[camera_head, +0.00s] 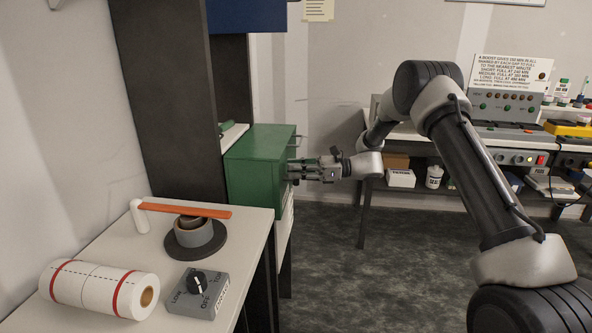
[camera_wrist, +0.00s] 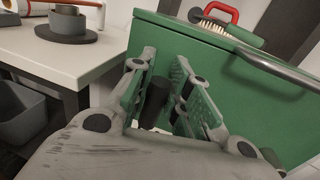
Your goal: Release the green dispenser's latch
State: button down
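The green dispenser (camera_head: 255,170) is a box at the end of the left bench, and its green front (camera_wrist: 215,60) fills the right of the wrist view. My gripper (camera_head: 297,170) is level, with its fingertips close to the box's right-hand face. In the wrist view, the two green-padded fingers of my gripper (camera_wrist: 164,82) are apart. A short dark cylinder (camera_wrist: 155,103), perhaps the latch's handle, lies between them, with a gap visible to the right finger. I cannot tell whether the left finger touches it. The rest of the latch is hidden by the fingers.
A grey bar handle (camera_wrist: 275,68) runs along the box's upper front. A red-handled brush (camera_wrist: 218,22) lies on top. The white bench (camera_head: 110,285) holds a paper roll (camera_head: 95,289), a dial box (camera_head: 200,293) and an orange strip (camera_head: 185,210). Dark floor is clear in the middle.

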dwell(0.3)
jog(key=n, duration=0.1)
jog(key=s+n, duration=0.1)
jog(key=n, duration=0.1)
jog(key=n+h, duration=0.1)
jog(key=n, duration=0.1)
jog(key=shift+s+a+f, duration=0.15)
jog(key=shift+s, duration=0.15)
jog(key=n, duration=0.2)
jog(key=s+f+n+t, duration=0.1)
jog(key=n, duration=0.2)
jog(key=shift+s+a+f+h, duration=0.1)
jog(key=shift+s+h, duration=0.05)
jog(key=shift+h, duration=0.25)
jog(key=n, duration=0.1)
jog(key=f+n+t, duration=0.1)
jog(key=shift+s+n+h, duration=0.25)
jog(key=shift+n+h, duration=0.05)
jog(key=shift+n, duration=0.1)
jog(key=shift+f+n+t, duration=0.25)
jog(key=shift+f+n, duration=0.05)
jog(key=shift+n, duration=0.45)
jog(key=shift+f+n+t, duration=0.25)
jog(key=shift+n, duration=0.5)
jog(key=c, duration=1.3)
grip_release()
